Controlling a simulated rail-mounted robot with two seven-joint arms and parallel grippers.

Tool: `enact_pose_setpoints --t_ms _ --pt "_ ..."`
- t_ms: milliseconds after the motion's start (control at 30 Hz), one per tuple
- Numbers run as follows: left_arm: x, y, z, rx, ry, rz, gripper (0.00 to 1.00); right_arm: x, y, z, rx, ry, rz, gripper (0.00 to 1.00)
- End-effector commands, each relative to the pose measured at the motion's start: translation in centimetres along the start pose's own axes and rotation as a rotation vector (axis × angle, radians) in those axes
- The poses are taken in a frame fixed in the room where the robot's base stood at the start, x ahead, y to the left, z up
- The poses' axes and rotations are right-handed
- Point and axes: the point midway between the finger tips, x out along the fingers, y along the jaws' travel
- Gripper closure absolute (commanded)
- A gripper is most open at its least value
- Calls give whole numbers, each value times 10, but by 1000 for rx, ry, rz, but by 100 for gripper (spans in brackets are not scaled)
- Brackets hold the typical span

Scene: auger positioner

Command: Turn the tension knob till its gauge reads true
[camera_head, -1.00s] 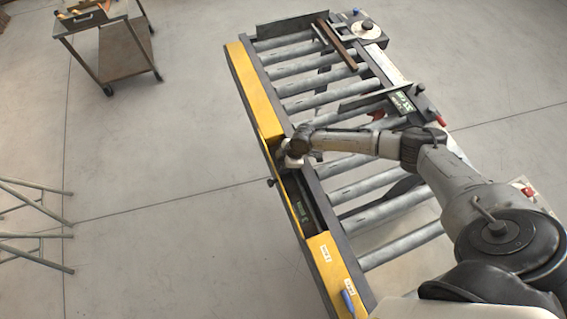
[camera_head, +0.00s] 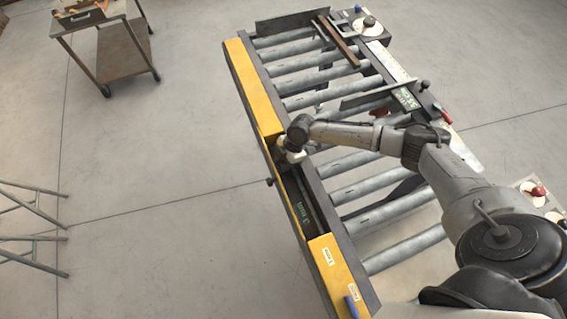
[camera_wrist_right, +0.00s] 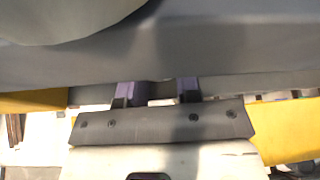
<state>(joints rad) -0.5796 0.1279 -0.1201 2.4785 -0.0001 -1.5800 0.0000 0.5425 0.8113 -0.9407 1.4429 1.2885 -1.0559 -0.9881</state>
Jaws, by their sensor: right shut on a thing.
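My right gripper (camera_head: 291,157) reaches down to the open recess in the near yellow side rail of the roller conveyor. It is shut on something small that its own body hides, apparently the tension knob. In the right wrist view its two dark fingers (camera_wrist_right: 158,92) point at a grey metal surface, and the held part does not show clearly. A dark gauge strip with green marks (camera_head: 304,216) lies in the recess beside the gripper, too small to read. My left gripper is not in view.
A small black knob (camera_head: 270,182) sticks out of the rail's outer side. A second green-marked scale (camera_head: 405,98) and a white dial with a knob (camera_head: 368,23) are on the far rail. A blue-handled item (camera_head: 351,306) is at the near end. A cart (camera_head: 118,50) stands far left.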

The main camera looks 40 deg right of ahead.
Motion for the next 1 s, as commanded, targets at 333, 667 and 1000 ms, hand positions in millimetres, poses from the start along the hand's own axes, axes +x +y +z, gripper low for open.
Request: enact_pose_setpoints --t_ms 333,667,1000 --pt "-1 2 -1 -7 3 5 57 0 0 0 2 0 1 59" --pt "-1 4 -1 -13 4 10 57 -12 0 0 2 0 1 59" --pt "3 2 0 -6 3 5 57 -77 0 1 2 -1 3 59"
